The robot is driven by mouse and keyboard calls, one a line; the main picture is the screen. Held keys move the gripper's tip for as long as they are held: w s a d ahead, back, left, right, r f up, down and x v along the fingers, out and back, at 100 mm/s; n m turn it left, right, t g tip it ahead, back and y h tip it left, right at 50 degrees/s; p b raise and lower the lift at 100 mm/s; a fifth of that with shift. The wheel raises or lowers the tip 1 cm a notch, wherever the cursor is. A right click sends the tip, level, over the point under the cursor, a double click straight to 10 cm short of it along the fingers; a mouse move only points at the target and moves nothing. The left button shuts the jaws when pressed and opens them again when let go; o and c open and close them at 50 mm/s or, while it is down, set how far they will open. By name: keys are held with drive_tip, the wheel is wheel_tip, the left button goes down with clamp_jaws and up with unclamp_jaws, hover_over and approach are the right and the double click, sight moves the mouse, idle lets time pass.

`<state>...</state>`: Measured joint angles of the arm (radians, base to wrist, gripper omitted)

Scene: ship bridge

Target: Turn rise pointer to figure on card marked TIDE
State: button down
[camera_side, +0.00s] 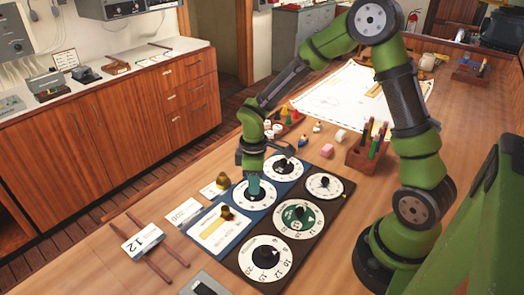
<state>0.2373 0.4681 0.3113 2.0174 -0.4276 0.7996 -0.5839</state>
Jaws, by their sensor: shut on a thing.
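My gripper (253,178) points down over a white-faced dial (262,205) on the blue board (229,199). It is shut on that dial's pointer knob, which the fingers mostly hide. A second white dial (291,175) with a dark pointer is behind it on the same board. I cannot make out the word TIDE or which dial is marked rise.
A dark board with several dials, including a green-centred one (298,217) and a large front one (266,258), adjoins on the right. A wooden pen holder (367,154), pink block (327,150) and chart (335,92) lie behind. A yellow-marked card (214,232) bears another brass weight.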

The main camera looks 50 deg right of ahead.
drive_tip(key=m, duration=0.6)
drive_tip(key=shift+r, duration=0.1)
drive_tip(key=shift+m, duration=0.3)
idle(0.3)
drive_tip(key=c, duration=0.9)
unclamp_jaws()
wheel_tip(320, 180, up, 17)
drive_tip(key=shift+f, duration=0.1)
drive_tip(key=shift+w, duration=0.1)
drive_tip(key=s+r+m+t, duration=0.1)
drive_tip(key=s+t, duration=0.1)
drive_tip(key=s, duration=0.2)
drive_tip(key=s+a+r+m+t+y, duration=0.1)
drive_tip(key=s+r+t, duration=0.1)
drive_tip(key=s, duration=0.3)
drive_tip(key=s+a+r+m+t+y, duration=0.1)
drive_tip(key=s+m+t, duration=0.1)
drive_tip(key=s, duration=0.3)
drive_tip(key=shift+a+r+t, duration=0.15)
drive_tip(key=shift+r+t, duration=0.2)
drive_tip(key=shift+t, duration=0.25)
